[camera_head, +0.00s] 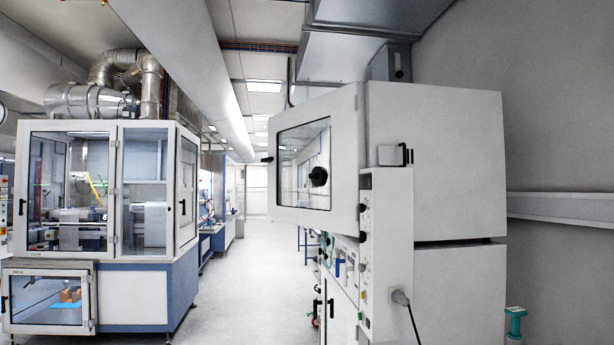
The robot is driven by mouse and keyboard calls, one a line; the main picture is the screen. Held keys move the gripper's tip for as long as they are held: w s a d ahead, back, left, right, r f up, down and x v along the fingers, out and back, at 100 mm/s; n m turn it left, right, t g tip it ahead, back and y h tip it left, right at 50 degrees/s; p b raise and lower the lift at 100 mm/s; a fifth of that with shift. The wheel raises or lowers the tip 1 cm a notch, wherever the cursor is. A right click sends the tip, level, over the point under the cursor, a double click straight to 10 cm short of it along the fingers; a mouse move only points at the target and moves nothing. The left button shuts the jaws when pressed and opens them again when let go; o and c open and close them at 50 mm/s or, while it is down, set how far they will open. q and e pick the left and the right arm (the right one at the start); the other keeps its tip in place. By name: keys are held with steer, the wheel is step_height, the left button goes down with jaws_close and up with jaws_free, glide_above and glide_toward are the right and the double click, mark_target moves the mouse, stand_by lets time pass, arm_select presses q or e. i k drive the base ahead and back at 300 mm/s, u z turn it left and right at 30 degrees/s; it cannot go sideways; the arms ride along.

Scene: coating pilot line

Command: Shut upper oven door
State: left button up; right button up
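The upper oven door (345,150) is a white panel with a dark-framed window and a round black knob (318,176). It stands open, swung out to the left from the front of the white oven (435,160). A small black handle (266,159) sticks out at its free left edge. The oven chamber behind the door is hidden from this side. Neither of my grippers shows in the head view, so their relation to the door cannot be seen.
A control panel (388,255) with a plugged-in cable (401,298) is on the oven's near side. A glass-fronted machine (125,270) stands on the left. The grey aisle floor (248,280) between them is clear. A green object (515,322) is at the lower right.

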mark_target(345, 106)
steer(key=u, duration=0.15)
steer(key=i, duration=0.85)
steer(key=u, duration=0.4)
steer(key=i, duration=2.8)
steer(key=z, duration=0.3)
steer(key=i, duration=1.7)
steer(key=z, duration=0.3)
